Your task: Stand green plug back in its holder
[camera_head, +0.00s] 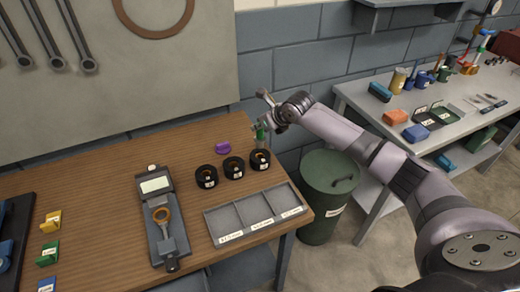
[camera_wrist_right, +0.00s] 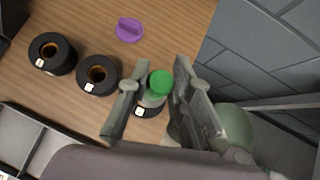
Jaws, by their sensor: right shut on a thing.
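The green plug (camera_head: 261,134) is upright at the back right of the wooden table, and its round green top shows in the right wrist view (camera_wrist_right: 161,82). My right gripper (camera_head: 265,121) is shut on it from above. A black ring-shaped holder (camera_head: 260,162) with a white label stands directly below the plug; it is partly hidden in the wrist view (camera_wrist_right: 146,112). I cannot tell whether the plug's lower end is inside the holder's hole. Two like holders, middle (camera_head: 233,168) and left (camera_head: 206,177), stand beside it with open centres. My left gripper is not in view.
A purple plug (camera_head: 223,147) lies behind the holders. A grey sectioned tray (camera_head: 214,226) is in front, and a grey gauge device (camera_head: 155,205) is to the left. A green bin (camera_head: 322,205) stands beyond the table's right edge. A block wall is close behind.

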